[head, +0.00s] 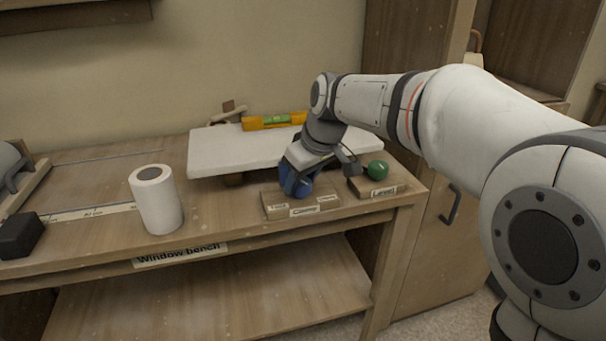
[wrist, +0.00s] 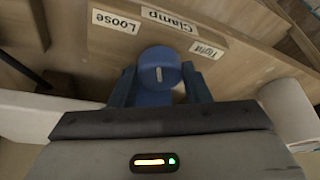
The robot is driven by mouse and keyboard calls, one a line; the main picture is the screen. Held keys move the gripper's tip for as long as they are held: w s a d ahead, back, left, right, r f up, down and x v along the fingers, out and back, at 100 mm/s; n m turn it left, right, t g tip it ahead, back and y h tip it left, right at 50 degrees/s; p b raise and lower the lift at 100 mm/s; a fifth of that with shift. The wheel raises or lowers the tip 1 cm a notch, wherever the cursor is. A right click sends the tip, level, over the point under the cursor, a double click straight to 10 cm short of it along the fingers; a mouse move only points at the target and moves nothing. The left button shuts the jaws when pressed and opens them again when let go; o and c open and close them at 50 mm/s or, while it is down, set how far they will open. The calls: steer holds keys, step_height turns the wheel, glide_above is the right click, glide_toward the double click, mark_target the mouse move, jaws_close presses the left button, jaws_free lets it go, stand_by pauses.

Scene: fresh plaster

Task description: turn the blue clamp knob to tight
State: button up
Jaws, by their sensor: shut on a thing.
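The blue clamp knob (wrist: 160,68) stands on a wooden block (head: 272,212) at the front of the bench; it also shows in the head view (head: 305,187). My gripper (wrist: 160,88) is shut on the knob, its blue fingers on either side. A short white mark on the knob's face lies nearly upright in the wrist view; it does not line up clearly with either end label. There the "Loose" label (wrist: 117,20) is at upper left, the "Clamp" label (wrist: 170,20) at the top and the "Tight" label (wrist: 208,48) at upper right.
A green knob (head: 377,169) on a "Level" block stands just right. A white slab (head: 230,155) with an orange spirit level (head: 272,121) lies behind. A white roll (head: 157,200) and a black block (head: 20,235) stand to the left, with bare bench between roll and clamp block.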

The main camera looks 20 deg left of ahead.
steer(key=m+p, duration=0.1)
steer(key=m, duration=0.1)
steer(key=m+t, duration=0.1)
steer(key=shift+s+a+r+m+h+p, duration=0.1)
steer(key=shift+r+m+h+p, duration=0.1)
steer(key=shift+m+h+p, duration=0.2)
steer(key=m+t+h+p, duration=0.1)
steer(key=m, duration=0.2)
steer(key=shift+a+f+m, duration=0.1)
steer(key=shift+m, duration=0.2)
steer(key=m+h, duration=0.1)
steer(key=m, duration=0.2)
steer(key=shift+a+m+h, duration=0.1)
steer(key=shift+m+h, duration=0.2)
steer(key=shift+m+h+p, duration=0.3)
steer(key=shift+m+h, duration=0.4)
steer(key=shift+m, duration=0.9)
steer(key=o, duration=0.7)
steer(key=shift+f, duration=0.1)
steer(key=p+v, duration=0.1)
steer(key=v, duration=0.6)
steer(key=shift+s+a+r, duration=0.15)
steer(key=shift+s+r, duration=0.05)
steer(key=shift+r, duration=0.2)
